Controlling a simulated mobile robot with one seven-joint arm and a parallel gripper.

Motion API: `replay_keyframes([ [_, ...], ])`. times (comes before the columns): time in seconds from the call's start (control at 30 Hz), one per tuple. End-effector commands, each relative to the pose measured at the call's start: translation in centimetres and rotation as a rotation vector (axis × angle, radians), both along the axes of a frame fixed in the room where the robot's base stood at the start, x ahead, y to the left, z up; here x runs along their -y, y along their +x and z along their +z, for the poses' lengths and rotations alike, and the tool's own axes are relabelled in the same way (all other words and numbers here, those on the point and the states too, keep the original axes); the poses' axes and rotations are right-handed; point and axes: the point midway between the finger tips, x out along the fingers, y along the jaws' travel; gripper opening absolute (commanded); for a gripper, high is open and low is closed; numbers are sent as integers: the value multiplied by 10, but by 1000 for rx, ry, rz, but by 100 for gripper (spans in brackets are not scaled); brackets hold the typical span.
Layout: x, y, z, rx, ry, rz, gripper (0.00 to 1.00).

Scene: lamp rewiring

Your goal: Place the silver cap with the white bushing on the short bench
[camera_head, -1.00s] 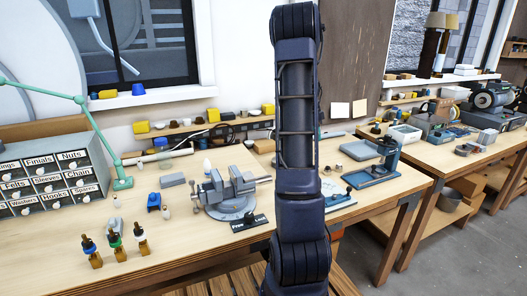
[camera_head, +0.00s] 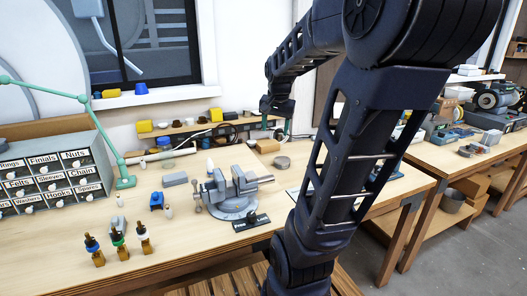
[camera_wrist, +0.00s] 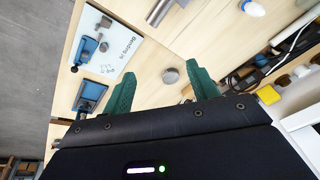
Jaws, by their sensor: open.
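My gripper (camera_head: 279,130) reaches over the back of the left bench (camera_head: 185,250), near the low wall shelf. Its two green fingers stand apart with nothing between them in the wrist view (camera_wrist: 161,69). A second bench (camera_head: 424,160) stands at the right.
A labelled drawer cabinet (camera_head: 50,180) and green lamp arm (camera_head: 106,130) are left.

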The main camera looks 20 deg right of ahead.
Motion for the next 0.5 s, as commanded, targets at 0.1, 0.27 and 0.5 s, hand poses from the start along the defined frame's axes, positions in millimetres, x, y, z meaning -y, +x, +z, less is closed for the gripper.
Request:
replay_keyframes([
  [0.1, -28, -30, 3, 31, -27, 151, 59],
  [0.27, -60, -69, 0, 66, -75, 353, 59],
  [0.5, -90, -114, -12, 107, -145, 584, 59],
])
